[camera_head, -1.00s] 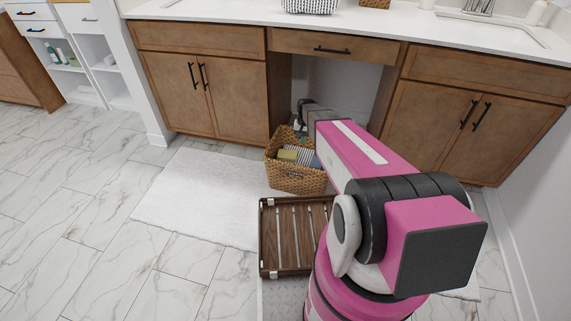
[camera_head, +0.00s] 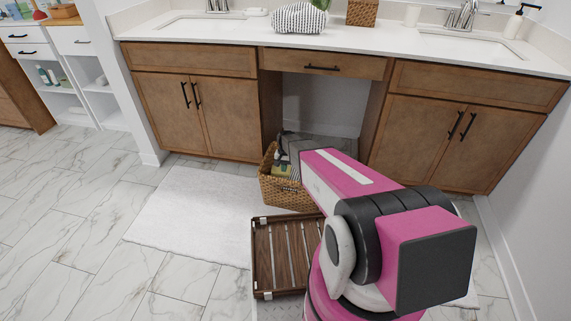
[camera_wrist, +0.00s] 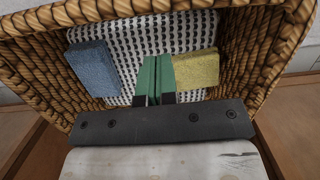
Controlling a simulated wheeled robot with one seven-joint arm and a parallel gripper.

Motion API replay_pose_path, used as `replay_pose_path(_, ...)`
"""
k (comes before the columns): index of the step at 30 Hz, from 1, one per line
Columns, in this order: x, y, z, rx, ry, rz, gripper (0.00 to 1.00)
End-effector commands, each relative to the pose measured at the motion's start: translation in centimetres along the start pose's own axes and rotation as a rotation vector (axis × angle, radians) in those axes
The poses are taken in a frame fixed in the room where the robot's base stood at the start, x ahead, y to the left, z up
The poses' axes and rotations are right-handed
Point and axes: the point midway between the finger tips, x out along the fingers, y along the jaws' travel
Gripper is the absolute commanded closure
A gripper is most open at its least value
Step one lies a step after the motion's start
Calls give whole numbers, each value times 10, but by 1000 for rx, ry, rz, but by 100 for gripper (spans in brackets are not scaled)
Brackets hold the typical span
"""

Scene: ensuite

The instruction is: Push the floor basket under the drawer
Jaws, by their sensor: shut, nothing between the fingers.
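The floor basket (camera_head: 270,190) is woven wicker and stands on the floor in front of the open knee space below the drawer (camera_head: 322,66). The drawer is shut, brown, with a black handle. In the wrist view the basket's woven wall (camera_wrist: 280,60) surrounds a dotted black-and-white cloth, a blue block (camera_wrist: 93,68) and a yellow block (camera_wrist: 197,68). My gripper (camera_wrist: 156,75) has its green fingers together over the middle of the basket, pointing into it. Whether they touch the contents cannot be told. In the head view my arm hides the basket's right side and the fingertips.
A white mat (camera_head: 185,220) lies left of the basket. A brown slatted tray (camera_head: 262,262) lies in front of the basket. Cabinets (camera_head: 195,115) flank the knee space on both sides, and its back wall (camera_head: 325,105) is visible. Marble floor is clear at left.

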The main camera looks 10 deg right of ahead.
Motion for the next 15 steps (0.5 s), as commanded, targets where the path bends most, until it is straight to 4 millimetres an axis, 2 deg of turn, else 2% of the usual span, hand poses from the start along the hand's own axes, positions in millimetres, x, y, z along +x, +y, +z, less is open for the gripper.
replay_pose_path(1, 1, 1, 14, -1, -1, 0, 100)
replay_pose_path(3, 3, 1, 27, -1, 0, 0, 100)
replay_pose_path(9, 9, 1, 56, 0, -1, 0, 100)
replay_pose_path(11, 18, 0, 49, 1, 0, 0, 100)
replay_pose_path(15, 25, 0, 48, 0, 1, 0, 100)
